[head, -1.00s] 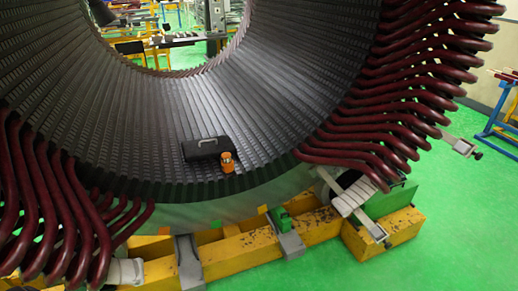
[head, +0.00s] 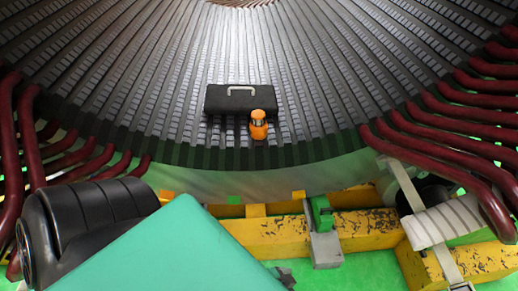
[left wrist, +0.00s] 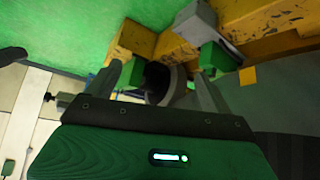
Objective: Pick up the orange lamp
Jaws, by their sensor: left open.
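The orange lamp (head: 258,126) stands upright on the dark ribbed inner surface of the stator (head: 330,100), close to its front edge, in the head view. It stands in front of the right part of a black case and overlaps it in the picture. My left gripper shows in the left wrist view (left wrist: 166,82), its two grey fingers spread with nothing held between them. The lamp does not show in the left wrist view. In the head view, my teal and black arm parts fill the lower left, below and left of the lamp. My right gripper is not in view.
The black case (head: 226,100) with a light handle lies behind the lamp. Dark red winding bars (head: 440,140) curve out at both sides. A yellow base frame (head: 375,223) with a green-and-grey bracket (head: 322,230) runs below the stator edge. The ribbed surface around the case is clear.

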